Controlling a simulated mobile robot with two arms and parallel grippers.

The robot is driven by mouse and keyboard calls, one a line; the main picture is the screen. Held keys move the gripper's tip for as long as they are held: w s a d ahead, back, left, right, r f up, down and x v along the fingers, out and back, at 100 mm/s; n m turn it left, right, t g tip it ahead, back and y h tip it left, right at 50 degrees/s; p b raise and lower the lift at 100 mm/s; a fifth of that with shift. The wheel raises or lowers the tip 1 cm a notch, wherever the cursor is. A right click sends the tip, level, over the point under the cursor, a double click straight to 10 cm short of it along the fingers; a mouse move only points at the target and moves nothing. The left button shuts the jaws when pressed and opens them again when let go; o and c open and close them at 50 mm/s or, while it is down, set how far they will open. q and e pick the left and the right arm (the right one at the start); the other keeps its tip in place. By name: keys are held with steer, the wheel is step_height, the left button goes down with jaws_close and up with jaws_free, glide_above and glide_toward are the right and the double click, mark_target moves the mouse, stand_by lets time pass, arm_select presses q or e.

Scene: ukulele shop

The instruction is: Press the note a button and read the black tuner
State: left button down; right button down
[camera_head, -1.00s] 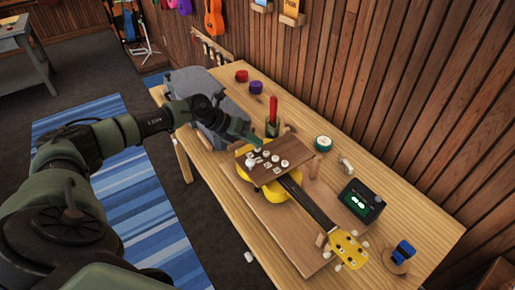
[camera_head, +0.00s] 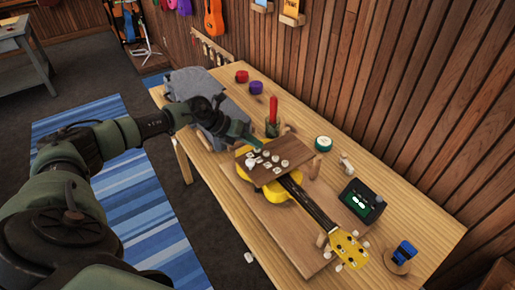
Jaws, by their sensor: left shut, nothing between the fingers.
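The note buttons (camera_head: 285,163) are several white round caps on a brown wooden board (camera_head: 267,176) above the yellow ukulele (camera_head: 289,190). White labels lie among them, too small to read. The black tuner (camera_head: 361,201) stands on the table to the right, with a small lit greenish display I cannot read. My left gripper (camera_head: 256,149) is shut and empty, its tip at the far-left edge of the button board, close to the nearest caps. I cannot tell whether it touches one. My right gripper is not in view.
A plank wall runs behind the table.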

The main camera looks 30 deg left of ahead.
mark_target(255, 149)
arm_select(q)
steer(key=shift+f, duration=0.1)
stand_by(0.3)
steer(key=shift+r+p, duration=0.85)
steer(key=shift+r, duration=0.1)
step_height(255, 149, up, 5)
steer(key=p, duration=0.4)
stand_by(0.6)
